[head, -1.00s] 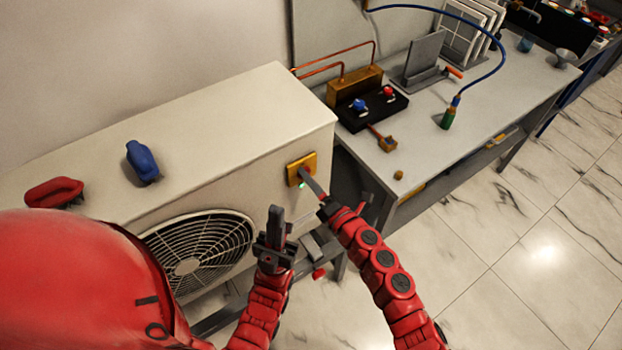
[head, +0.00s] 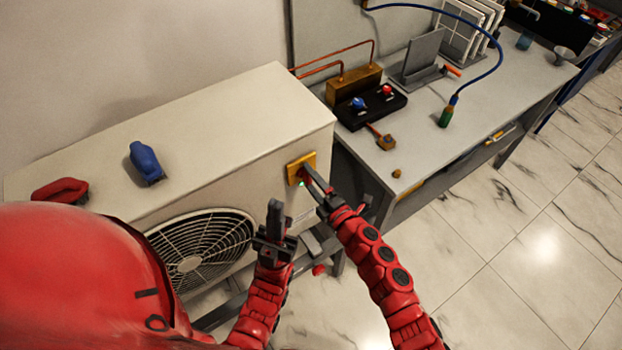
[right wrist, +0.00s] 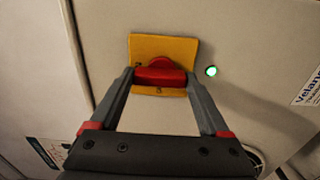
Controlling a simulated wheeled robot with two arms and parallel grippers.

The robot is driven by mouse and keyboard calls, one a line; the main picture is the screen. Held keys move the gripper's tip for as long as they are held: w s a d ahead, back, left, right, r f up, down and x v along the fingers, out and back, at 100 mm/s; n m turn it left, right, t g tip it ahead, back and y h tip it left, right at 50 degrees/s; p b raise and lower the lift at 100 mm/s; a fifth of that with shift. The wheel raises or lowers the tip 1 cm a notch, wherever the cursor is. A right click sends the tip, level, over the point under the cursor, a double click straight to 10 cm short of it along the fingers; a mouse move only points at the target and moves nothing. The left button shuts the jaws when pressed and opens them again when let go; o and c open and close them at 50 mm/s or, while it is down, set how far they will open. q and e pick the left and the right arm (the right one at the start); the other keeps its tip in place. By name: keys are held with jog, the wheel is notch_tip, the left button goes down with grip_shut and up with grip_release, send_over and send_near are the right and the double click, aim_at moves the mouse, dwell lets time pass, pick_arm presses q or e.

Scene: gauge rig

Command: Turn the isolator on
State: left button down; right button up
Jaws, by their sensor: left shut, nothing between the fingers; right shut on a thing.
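The isolator is a yellow plate (head: 295,167) with a red knob on the end face of the white outdoor unit (head: 225,135). In the right wrist view its yellow plate (right wrist: 148,45) and red knob (right wrist: 160,76) show clearly. My right gripper (head: 307,174) is shut on the knob, one finger at each end of it. In the head view the gripper mostly hides the knob. A small green lamp (right wrist: 211,71) beside the plate is lit. My left gripper (head: 275,208) is shut and empty, pointing up in front of the unit, left of my right gripper and apart from the isolator.
A red glove-like thing (head: 60,190) and a blue one (head: 145,162) lie on top of the unit. The unit's fan grille (head: 200,245) is below. A grey bench (head: 455,135) to the right holds a black valve block (head: 370,107) and a blue hose (head: 490,70).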

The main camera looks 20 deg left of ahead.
jog(key=o, duration=1.2)
jog(key=shift+d, duration=0.1)
jog(key=b+v, duration=0.4)
jog(key=v, duration=1.3)
jog(key=shift+s+d+f+b, duration=0.1)
jog(key=shift+s+b, duration=0.05)
jog(key=shift+b, duration=0.15)
